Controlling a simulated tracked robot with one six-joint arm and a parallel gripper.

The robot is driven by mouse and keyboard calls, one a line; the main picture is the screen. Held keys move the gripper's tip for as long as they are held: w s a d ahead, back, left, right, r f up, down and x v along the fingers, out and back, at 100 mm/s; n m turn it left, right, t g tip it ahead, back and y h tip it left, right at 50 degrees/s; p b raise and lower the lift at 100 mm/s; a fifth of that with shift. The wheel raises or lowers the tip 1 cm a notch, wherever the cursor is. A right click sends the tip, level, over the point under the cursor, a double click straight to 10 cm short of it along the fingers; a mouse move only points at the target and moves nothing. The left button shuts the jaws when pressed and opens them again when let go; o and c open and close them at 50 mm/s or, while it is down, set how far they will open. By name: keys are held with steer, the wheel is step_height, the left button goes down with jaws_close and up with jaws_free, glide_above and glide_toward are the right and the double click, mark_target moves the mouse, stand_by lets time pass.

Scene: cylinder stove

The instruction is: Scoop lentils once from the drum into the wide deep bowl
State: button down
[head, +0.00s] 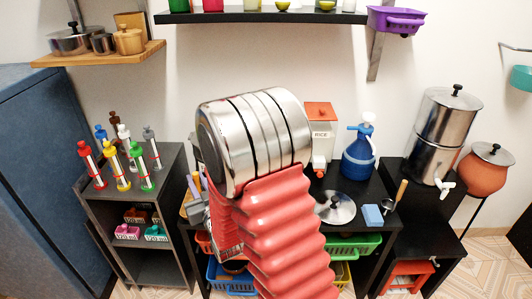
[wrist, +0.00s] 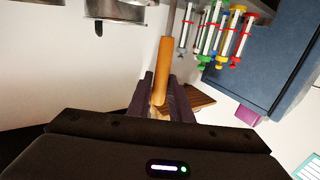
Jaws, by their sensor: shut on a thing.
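In the wrist view my gripper (wrist: 163,103) is shut on an orange-brown wooden handle (wrist: 162,68). A thin metal shaft (wrist: 172,16) runs from this handle to the top edge; the working end of the tool is out of view. My red ribbed arm sleeve and silver arm section cover the middle of the head view, and I cannot make out my gripper there. I cannot pick out the drum, lentils or wide deep bowl in either view. Shiny metal (wrist: 115,10) is cut off at the top of the wrist view.
A steel dispenser (head: 445,135) stands right. Shelves hang above.

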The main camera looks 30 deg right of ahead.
steer(key=s+d+r+m+h, duration=0.1)
steer(key=d+h, duration=0.1)
steer(key=d, duration=0.9)
steer(key=s+d+r+m+g+h, duration=0.1)
steer(key=d+m+h, duration=0.1)
steer(key=d, duration=1)
steer(key=shift+r+m+h, duration=0.3)
steer(key=shift+r+h, duration=0.05)
steer(key=shift+h, duration=0.45)
